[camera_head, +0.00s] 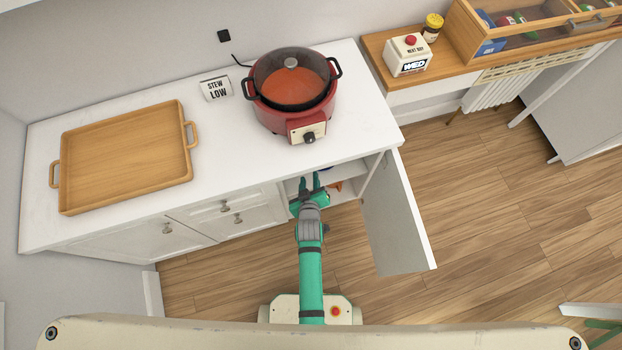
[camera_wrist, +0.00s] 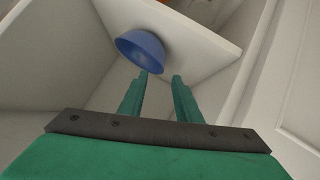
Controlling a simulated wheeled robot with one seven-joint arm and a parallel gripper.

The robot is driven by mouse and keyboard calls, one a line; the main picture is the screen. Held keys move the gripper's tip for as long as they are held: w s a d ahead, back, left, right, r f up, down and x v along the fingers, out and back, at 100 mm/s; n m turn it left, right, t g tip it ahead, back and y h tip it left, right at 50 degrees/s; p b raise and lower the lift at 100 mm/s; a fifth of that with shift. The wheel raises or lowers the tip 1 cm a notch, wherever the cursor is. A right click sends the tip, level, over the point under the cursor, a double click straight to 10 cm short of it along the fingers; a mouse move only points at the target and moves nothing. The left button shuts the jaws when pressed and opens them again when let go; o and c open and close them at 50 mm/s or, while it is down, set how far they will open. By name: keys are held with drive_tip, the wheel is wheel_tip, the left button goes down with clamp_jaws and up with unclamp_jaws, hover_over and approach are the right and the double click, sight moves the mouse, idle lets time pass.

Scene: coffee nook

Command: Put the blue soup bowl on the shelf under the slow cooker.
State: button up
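The blue soup bowl (camera_wrist: 141,48) is inside the open cabinet, on a white shelf board (camera_wrist: 200,45) in the wrist view. In the head view only a small dark blue bit shows under the counter edge. My gripper (camera_wrist: 163,75) is open, its two green fingers apart with nothing between them. The left fingertip overlaps the bowl's lower rim in the picture; I cannot tell whether they touch. In the head view my gripper (camera_head: 310,181) reaches into the cabinet opening. The red slow cooker (camera_head: 292,93) stands on the counter above.
The cabinet door (camera_head: 393,220) stands wide open to the right of my arm. An orange object (camera_head: 336,186) shows inside the cabinet. A wooden tray (camera_head: 125,155) and a "STEW LOW" sign (camera_head: 216,89) are on the counter (camera_head: 230,140).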

drive_tip(key=s+d+r+m+t, duration=0.1)
drive_tip(key=s+r+m+t, duration=0.3)
drive_tip(key=s+r, duration=2.4)
drive_tip(key=shift+s+d+r+m, duration=0.15)
drive_tip(key=shift+s+r+m, duration=0.15)
drive_tip(key=shift+r+m, duration=0.55)
drive_tip(key=shift+f, duration=0.2)
